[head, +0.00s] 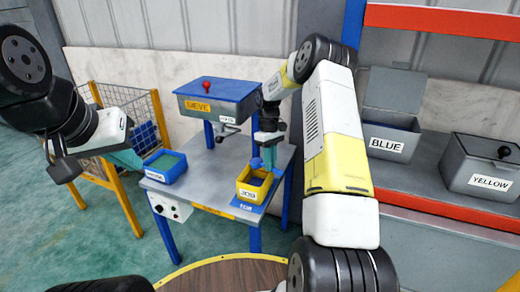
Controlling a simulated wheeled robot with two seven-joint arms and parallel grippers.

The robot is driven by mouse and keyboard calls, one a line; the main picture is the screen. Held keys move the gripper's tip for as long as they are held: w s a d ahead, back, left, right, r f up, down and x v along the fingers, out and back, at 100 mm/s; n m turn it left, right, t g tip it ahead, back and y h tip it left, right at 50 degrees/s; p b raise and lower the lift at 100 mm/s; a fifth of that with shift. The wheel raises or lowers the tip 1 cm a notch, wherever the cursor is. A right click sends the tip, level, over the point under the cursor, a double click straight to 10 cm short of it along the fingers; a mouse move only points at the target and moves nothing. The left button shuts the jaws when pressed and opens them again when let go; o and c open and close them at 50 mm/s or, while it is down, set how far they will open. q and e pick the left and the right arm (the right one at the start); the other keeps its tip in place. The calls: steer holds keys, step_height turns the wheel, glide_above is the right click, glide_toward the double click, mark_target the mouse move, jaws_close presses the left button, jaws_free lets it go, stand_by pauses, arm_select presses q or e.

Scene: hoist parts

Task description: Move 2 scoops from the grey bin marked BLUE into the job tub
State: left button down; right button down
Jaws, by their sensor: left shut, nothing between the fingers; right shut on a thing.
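The grey bin marked BLUE (388,143) stands on the shelf at right with its lid raised; something blue shows inside. The job tub (249,193) is a yellow tub on the work table's front right, with blue inside. My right gripper (268,157) is above the tub, shut on a blue thing (256,163) that looks like the scoop. Most of the scoop is hidden or too small to make out, so I cannot tell whether it is loaded. My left gripper (128,160) is shut and empty, left of the table.
A box marked SIEVE (215,101) with a red knob stands at the table's back. A blue tray (165,168) with a green inside sits at the table's left. A closed bin marked YELLOW (482,168) is on the shelf. A wire cage (140,105) stands behind my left arm.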

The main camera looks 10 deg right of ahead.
steer(key=t+h, duration=0.2)
steer(key=h, duration=0.1)
steer(key=s+a+f+n+t+h, duration=0.1)
steer(key=t+h, duration=0.2)
steer(key=a+t+h, duration=0.1)
steer(key=t+h, duration=0.1)
steer(key=h, duration=0.2)
steer(key=shift+s+f+n+t, duration=0.15)
steer(key=shift+n+t, duration=0.15)
steer(key=shift+t, duration=0.1)
stand_by(0.8)
step_height(320, 180, up, 3)
steer(key=g+y, duration=0.3)
steer(key=y, duration=0.1)
steer(key=m+g+y, duration=0.1)
steer(key=g+y, duration=0.3)
steer(key=y, duration=0.1)
steer(key=shift+m+g+y, duration=0.3)
steer(key=shift+s, duration=0.1)
